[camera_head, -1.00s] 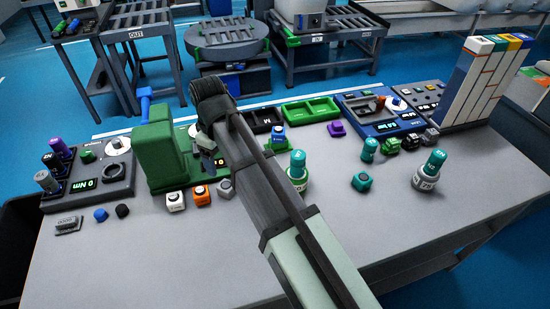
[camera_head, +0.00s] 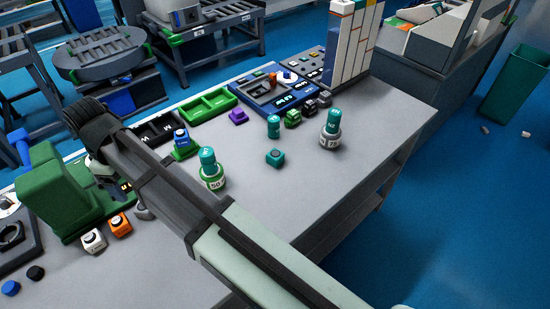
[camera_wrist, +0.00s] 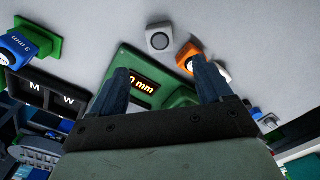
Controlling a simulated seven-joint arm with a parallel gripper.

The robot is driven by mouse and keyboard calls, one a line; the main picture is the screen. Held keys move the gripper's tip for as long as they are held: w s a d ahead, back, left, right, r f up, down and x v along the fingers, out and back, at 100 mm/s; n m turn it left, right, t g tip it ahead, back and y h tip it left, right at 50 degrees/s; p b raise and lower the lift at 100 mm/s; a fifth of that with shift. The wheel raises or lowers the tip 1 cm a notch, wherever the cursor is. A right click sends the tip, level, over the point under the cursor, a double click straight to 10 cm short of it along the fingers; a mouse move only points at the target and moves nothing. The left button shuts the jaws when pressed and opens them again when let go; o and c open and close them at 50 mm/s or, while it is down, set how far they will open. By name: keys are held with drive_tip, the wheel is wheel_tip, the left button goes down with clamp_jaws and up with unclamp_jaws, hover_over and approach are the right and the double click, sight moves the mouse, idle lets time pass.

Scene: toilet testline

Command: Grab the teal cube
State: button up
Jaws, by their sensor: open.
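The teal cube (camera_head: 275,157) sits alone on the grey table, right of my arm in the head view, between two teal-capped bottles. It does not show in the wrist view. My gripper (camera_wrist: 160,82) is open, with its two dark fingers apart and nothing between them. In the wrist view it is over the green device with an orange "0 mm" display (camera_wrist: 143,86), far to the left of the teal cube. In the head view my gripper is mostly hidden behind my own wrist.
A teal-capped bottle marked 50 (camera_head: 211,170) stands between my arm and the cube. Another capped bottle (camera_head: 331,128) stands to the cube's right, and a teal cylinder (camera_head: 274,127) behind it. White (camera_head: 93,240) and orange (camera_head: 120,225) cubes lie near the green device (camera_head: 62,190).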

idle(0.4)
wheel_tip(320, 180, up, 7)
drive_tip(key=n, duration=1.1)
hover_over(275, 154)
drive_tip(key=f, duration=1.3)
drive_tip(key=shift+s+d+f, duration=0.1)
drive_tip(key=shift+s+f, duration=0.1)
drive_tip(key=shift+s, duration=0.15)
drive_tip(key=shift+w+f, duration=0.2)
drive_tip(key=shift+f, duration=1.3)
drive_tip(key=shift+w+f, duration=0.15)
drive_tip(key=shift+f, duration=1.3)
